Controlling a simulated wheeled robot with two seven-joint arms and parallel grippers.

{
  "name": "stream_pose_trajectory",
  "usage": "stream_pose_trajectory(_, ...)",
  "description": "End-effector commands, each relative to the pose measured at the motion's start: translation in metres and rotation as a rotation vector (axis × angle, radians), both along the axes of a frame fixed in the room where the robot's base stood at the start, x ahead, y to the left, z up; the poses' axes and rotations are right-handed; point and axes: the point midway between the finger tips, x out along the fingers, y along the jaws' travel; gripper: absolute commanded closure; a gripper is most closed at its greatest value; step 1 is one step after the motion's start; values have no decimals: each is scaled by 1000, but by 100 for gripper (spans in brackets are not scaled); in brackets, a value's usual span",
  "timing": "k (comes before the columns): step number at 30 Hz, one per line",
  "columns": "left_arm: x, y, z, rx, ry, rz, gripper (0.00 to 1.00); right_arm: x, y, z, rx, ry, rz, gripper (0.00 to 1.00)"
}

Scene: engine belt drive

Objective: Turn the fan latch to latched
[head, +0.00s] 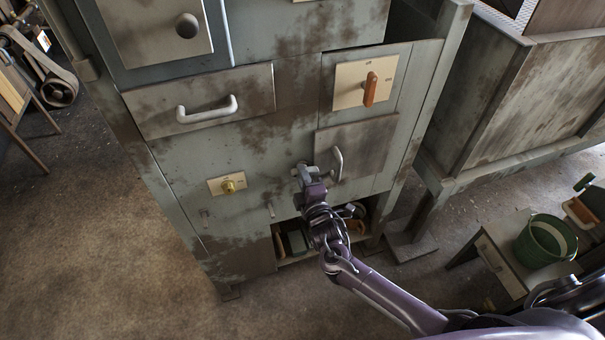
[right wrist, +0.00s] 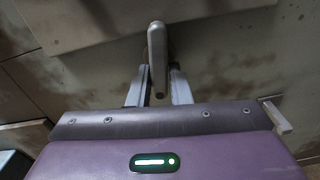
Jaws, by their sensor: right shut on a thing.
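My right gripper (head: 304,172) reaches the front of a worn grey-green cabinet (head: 205,240), just left of a small door. In the right wrist view its two fingers (right wrist: 156,90) are shut on a grey lever (right wrist: 157,50), which I take to be the fan latch. The lever stands lengthwise in that view, with its rounded end up between the fingers. In the head view the gripper mostly hides the lever, and I see no marking that tells its position. My left gripper is not in view.
Close by are the small door's handle (head: 337,163), a yellow knob (head: 230,186) and an orange switch (head: 370,88). A drawer handle (head: 207,109) sticks out above. An open shelf (head: 294,240) lies below. A green bucket (head: 546,240) stands at right; floor at left is clear.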

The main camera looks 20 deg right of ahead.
Motion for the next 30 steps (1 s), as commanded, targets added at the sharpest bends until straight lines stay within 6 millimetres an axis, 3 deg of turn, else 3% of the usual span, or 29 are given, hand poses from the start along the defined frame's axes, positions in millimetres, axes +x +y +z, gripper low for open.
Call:
stream_pose_trajectory(9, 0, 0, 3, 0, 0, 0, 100, -1, -1, -4, -130, 1, -2, 100)
stream_pose_trajectory(26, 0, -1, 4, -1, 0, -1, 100, -1, -2, -4, -156, 0, -3, 100)
stream_pose_trajectory(27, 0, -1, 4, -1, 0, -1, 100, -1, -2, -4, -156, 0, -3, 80)
stream_pose_trajectory(30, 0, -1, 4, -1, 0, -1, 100, -1, -1, -4, -156, -1, -2, 75)
